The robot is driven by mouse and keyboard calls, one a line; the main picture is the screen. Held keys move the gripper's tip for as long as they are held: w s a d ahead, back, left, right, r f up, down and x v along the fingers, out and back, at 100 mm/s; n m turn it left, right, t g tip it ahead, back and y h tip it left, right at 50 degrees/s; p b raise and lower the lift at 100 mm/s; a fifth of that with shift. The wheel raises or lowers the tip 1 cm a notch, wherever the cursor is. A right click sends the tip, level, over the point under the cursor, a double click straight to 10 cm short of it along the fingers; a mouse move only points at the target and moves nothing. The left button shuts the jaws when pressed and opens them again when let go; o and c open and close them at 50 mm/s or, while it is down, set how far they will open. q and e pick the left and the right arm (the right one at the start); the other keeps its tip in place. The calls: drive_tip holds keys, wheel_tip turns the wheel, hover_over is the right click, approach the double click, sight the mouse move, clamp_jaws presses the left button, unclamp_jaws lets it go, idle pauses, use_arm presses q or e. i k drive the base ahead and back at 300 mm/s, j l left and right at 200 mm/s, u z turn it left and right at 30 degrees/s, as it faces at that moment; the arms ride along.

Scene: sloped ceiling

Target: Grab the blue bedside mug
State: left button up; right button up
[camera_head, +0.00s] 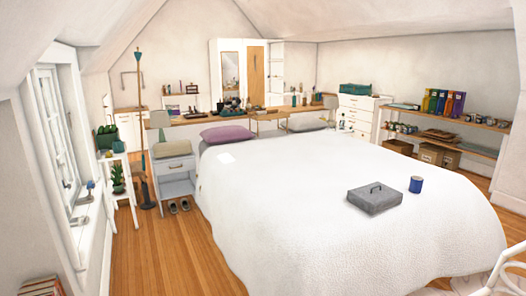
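A small dark blue mug (416,184) with a lighter rim stands upright on the white bed cover, right of the bed's middle. A grey flat box with a dark handle on top (374,198) lies just to its left, with a small gap between them. The mug's handle cannot be made out. The white bed (280,215) fills the middle and right of the view. Neither of my grippers is in view.
A grey-blue nightstand (174,178) stands left of the bed, with shoes (179,206) beneath it. A white plant stand (120,185) is by the window. Wooden floor (165,250) is clear at the front left. A white curved chair part (490,262) shows at the lower right.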

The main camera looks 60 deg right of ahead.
sight(416, 182)
drive_tip(key=z, duration=3)
drive_tip(key=l+z, duration=0.35)
drive_tip(key=i+l+z, duration=0.25)
drive_tip(key=l, duration=0.15)
drive_tip(key=l+z, duration=0.3)
drive_tip(key=i+l+z, duration=0.25)
drive_tip(key=l+z, duration=0.2)
drive_tip(key=i+l+z, duration=0.3)
drive_tip(key=z, duration=0.15)
drive_tip(key=i+l+z, duration=0.1)
drive_tip(key=i, duration=0.25)
drive_tip(key=i+l+z, duration=0.1)
drive_tip(key=i+l, duration=0.2)
drive_tip(key=i+l+z, duration=0.1)
drive_tip(key=i, duration=0.35)
drive_tip(key=i+j+u, duration=0.1)
drive_tip(key=i+u, duration=0.35)
drive_tip(key=i+l+u, duration=0.2)
drive_tip(key=i+u, duration=0.25)
drive_tip(key=i, duration=0.2)
